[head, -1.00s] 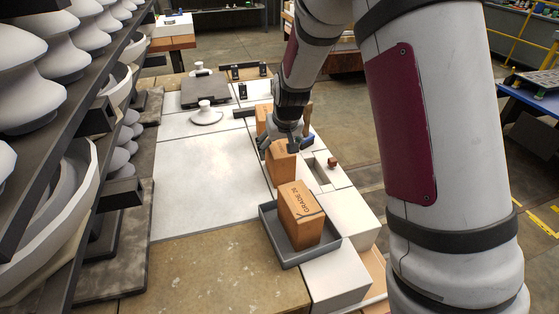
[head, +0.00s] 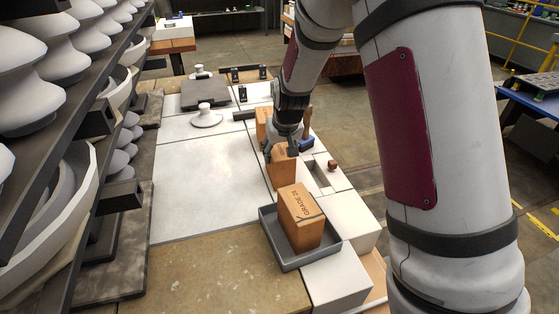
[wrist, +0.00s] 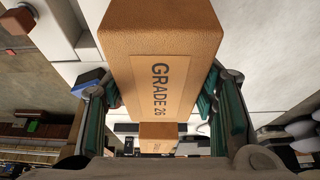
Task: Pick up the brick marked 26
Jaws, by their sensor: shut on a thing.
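The orange brick marked "GRADE 26" (wrist: 165,85) fills the middle of the wrist view, its label facing the camera. My gripper (wrist: 160,105) is shut on it, with a green-padded finger at each side. In the head view my gripper (head: 282,150) points down at the top of this brick (head: 281,175), on the right part of the white worktop. I cannot tell whether the brick's underside touches the worktop.
Another brick (head: 262,122) stands behind my gripper. A small brown block (head: 332,165) lies to the right. The white worktop (head: 205,180) to the left is clear.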

